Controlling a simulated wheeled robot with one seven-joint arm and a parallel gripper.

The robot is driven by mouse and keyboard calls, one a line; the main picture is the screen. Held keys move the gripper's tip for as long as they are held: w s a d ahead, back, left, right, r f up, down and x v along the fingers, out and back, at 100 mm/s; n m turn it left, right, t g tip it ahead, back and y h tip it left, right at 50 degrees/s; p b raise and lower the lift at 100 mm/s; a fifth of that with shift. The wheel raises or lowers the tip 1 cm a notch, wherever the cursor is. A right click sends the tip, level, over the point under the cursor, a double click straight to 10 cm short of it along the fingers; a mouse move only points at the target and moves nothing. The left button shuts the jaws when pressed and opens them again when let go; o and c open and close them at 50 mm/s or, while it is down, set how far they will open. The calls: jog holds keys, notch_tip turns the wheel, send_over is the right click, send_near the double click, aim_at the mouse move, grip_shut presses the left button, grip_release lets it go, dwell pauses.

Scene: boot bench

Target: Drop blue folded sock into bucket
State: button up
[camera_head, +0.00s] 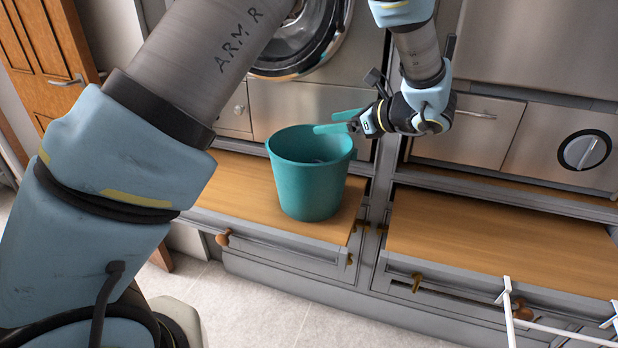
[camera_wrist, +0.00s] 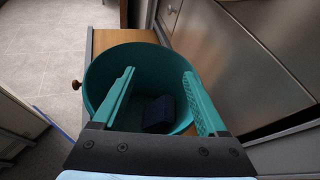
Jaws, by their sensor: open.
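A teal bucket (camera_head: 311,180) stands upright on the left wooden bench top, and it also shows in the wrist view (camera_wrist: 97,82). A dark blue folded sock (camera_wrist: 158,113) lies inside the bucket, low down, seen between my fingers in the wrist view. In the head view only a small bluish patch shows inside the bucket. My gripper (camera_head: 332,122) is above the bucket's back right rim, its teal fingers pointing left over the opening. In the wrist view the fingers of my gripper (camera_wrist: 158,80) are spread apart with nothing between them.
The left bench top (camera_head: 236,190) is bare around the bucket. The right bench top (camera_head: 490,240) is empty. A washing machine (camera_head: 310,35) and steel fronts stand close behind. A white wire rack (camera_head: 508,310) is at lower right. Tiled floor (camera_head: 260,300) lies in front.

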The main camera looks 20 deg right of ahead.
jog(key=b+v, duration=0.1)
jog(key=v, duration=0.7)
jog(key=shift+w, duration=0.1)
jog(key=w+a+f+n+g, duration=0.3)
jog(key=a+n+g, duration=0.15)
jog(key=a, duration=0.65)
jog(key=w+a+f+n+g, duration=0.3)
jog(key=a+n+g, duration=0.15)
jog(key=a, duration=0.65)
jog(key=s+a+f+n+h, duration=0.1)
jog(key=s+a+n+h, duration=0.2)
jog(key=a+n, duration=0.6)
jog(key=s+a+f+n+g+h, duration=0.1)
jog(key=s+a+n+h, duration=0.2)
jog(key=a+n, duration=0.7)
jog(key=shift+a+f+g, duration=0.3)
jog(key=shift+a+f, duration=0.1)
jog(key=shift+a, duration=0.1)
